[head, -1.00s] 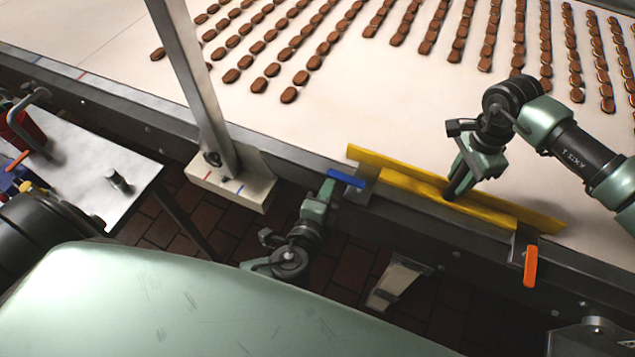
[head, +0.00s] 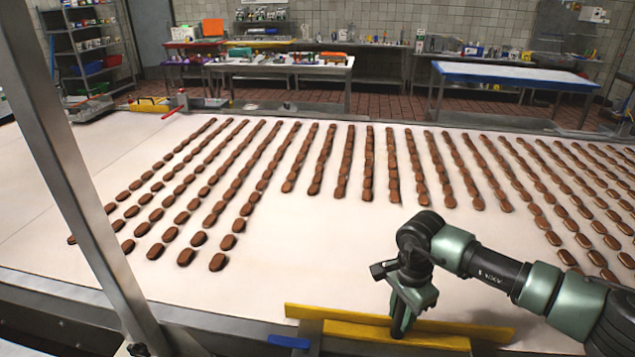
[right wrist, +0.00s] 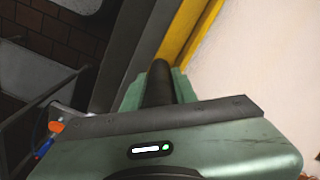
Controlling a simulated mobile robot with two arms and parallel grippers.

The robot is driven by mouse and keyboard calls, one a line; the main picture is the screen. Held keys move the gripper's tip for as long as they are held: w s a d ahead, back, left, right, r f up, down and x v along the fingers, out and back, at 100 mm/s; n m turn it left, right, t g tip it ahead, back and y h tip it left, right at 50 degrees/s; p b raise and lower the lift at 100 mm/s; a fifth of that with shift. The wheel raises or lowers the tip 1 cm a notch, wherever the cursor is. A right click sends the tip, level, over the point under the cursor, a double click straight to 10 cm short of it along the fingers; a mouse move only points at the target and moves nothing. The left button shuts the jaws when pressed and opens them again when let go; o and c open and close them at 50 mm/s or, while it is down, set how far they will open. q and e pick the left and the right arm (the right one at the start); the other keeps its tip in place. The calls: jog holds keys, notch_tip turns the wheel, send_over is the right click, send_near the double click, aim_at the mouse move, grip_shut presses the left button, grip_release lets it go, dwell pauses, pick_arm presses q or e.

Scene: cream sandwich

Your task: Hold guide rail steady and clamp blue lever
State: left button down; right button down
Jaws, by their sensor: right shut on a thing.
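The yellow guide rail (head: 352,332) lies along the near edge of the belt, at the bottom of the head view. My right gripper (head: 401,326) is shut on the rail from above, near its middle. The blue lever (head: 289,342) shows at the bottom edge of the head view, by the rail's left end. My left gripper is outside both current views. In the right wrist view the rail (right wrist: 192,38) runs past my right gripper (right wrist: 159,75), whose fingers partly hide the grip.
Rows of brown sandwich pieces (head: 367,165) cover the white belt (head: 330,240) beyond the rail. A grey post (head: 75,180) stands at the left.

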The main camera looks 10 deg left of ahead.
jog(key=c, duration=0.9)
grip_release()
jog(key=shift+s+f, duration=0.1)
jog(key=shift+c, duration=0.2)
jog(key=shift+a, duration=0.1)
jog(key=shift+r+p, duration=1.35)
jog(key=shift+r, duration=3.25)
jog(key=o, duration=0.5)
jog(key=shift+o, duration=0.2)
jog(key=shift+r, duration=0.1)
